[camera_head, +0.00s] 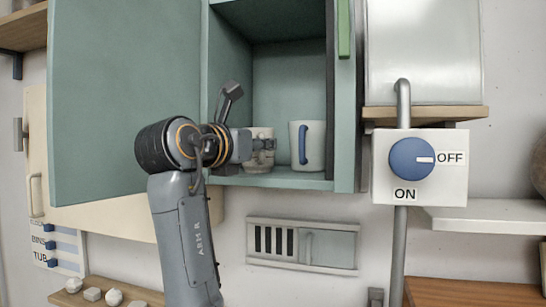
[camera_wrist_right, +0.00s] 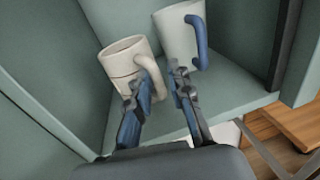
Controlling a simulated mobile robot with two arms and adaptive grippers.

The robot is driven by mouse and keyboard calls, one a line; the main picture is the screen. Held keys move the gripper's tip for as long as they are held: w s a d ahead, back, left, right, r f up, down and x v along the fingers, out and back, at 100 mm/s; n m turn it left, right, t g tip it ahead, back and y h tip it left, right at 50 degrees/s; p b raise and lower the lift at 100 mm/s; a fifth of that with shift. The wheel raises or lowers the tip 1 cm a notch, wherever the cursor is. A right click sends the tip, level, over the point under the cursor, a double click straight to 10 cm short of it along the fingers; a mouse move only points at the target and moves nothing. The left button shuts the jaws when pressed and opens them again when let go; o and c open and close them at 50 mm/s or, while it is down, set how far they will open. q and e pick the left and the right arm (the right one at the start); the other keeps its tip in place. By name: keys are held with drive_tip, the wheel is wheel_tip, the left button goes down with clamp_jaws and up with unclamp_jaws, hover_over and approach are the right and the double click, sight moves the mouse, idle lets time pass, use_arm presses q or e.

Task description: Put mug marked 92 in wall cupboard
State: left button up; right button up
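A cream mug (camera_head: 262,162) stands on the floor of the open wall cupboard (camera_head: 283,178), partly hidden behind my right gripper (camera_head: 262,147). In the right wrist view the cream mug (camera_wrist_right: 124,60) shows its rim and its handle, which points toward my right gripper (camera_wrist_right: 162,82). The two fingers are apart, with the handle's lower part between or just beside their tips. A white mug with a blue handle (camera_head: 314,146) stands to the right; it also shows in the right wrist view (camera_wrist_right: 178,35). No number is readable on either mug. My left gripper is out of view.
The cupboard's teal door (camera_head: 120,100) stands open on the left. A green strip (camera_head: 344,28) is on the cupboard's right edge. A switch box with a blue knob (camera_head: 411,159) is to the right. A vent (camera_head: 302,244) is below. The compartment above the mugs is free.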

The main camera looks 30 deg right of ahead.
drive_tip(key=b+v, duration=0.1)
drive_tip(key=v, duration=0.3)
drive_tip(key=shift+s+r, duration=0.1)
drive_tip(key=o, duration=1.7)
drive_tip(key=shift+a, duration=0.15)
drive_tip(key=v, duration=1.1)
drive_tip(key=shift+s+a, duration=0.2)
drive_tip(key=shift+a, duration=0.15)
